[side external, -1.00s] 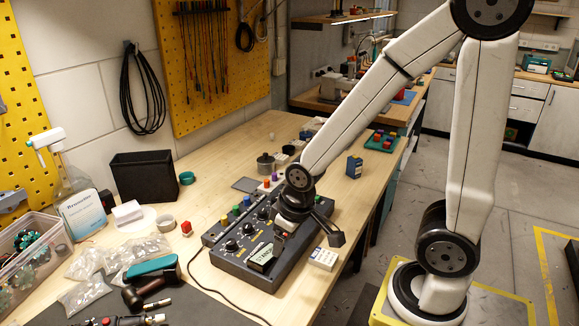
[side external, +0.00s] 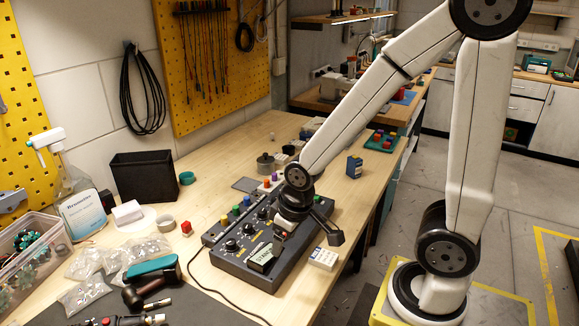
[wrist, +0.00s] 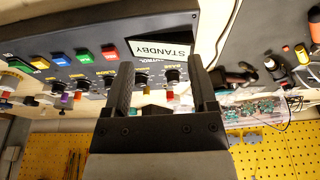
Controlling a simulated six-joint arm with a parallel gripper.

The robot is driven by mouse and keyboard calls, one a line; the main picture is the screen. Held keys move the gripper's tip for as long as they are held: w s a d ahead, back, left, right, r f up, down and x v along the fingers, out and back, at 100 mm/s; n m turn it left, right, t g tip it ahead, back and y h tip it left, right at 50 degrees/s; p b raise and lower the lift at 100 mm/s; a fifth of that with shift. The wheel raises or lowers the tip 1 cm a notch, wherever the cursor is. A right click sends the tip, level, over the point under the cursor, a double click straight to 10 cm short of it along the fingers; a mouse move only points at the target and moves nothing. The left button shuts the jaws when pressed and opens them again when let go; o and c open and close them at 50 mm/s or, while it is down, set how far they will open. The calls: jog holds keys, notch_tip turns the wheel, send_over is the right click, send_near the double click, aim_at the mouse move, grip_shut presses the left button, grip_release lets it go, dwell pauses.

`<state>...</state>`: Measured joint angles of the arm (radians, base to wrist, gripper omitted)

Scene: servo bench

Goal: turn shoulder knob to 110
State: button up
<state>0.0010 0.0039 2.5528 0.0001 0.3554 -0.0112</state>
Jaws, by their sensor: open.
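The dark control box (side external: 225,262) lies on the wooden bench, with a row of black knobs along it. In the wrist view its panel (wrist: 120,20) shows several knobs, including one at the right (wrist: 172,76) and one beside it (wrist: 142,78). The small labels are too blurred to tell for certain which is the shoulder knob, and its pointer angle cannot be read. My gripper (wrist: 163,70) is open, with these two knobs seen between its fingers. In the side view my gripper (side external: 284,226) is over the box; its fingertips are hard to make out.
The panel's display (wrist: 158,49) reads STANDBY. Coloured buttons (wrist: 85,54) line the panel. A white box with small markings (side external: 323,258) stands beside the control box. A cable runs from the box across the bench. A red block (side external: 186,228) and parts bags (side external: 85,295) lie left.

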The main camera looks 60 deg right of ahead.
aim_at(248, 225)
jog(key=w+d+n, duration=0.1)
jog(key=w+n, duration=0.2)
jog(key=w, duration=0.1)
jog(key=w+d+r+n+g, duration=0.1)
jog(key=w+d+n, duration=0.1)
jog(key=w, duration=0.2)
jog(key=w+d+n+g, duration=0.1)
jog(key=w+d+n, duration=0.1)
jog(key=w, duration=0.3)
jog(key=shift+r+n, duration=0.35)
jog(key=shift+n, duration=0.45)
jog(key=shift+w+d+r+n+g, duration=0.1)
jog(key=shift+w+d+n+g, duration=0.2)
jog(key=shift+w+n, duration=0.2)
jog(key=shift+f, duration=0.2)
jog(key=shift+f, duration=3.7)
grip_shut()
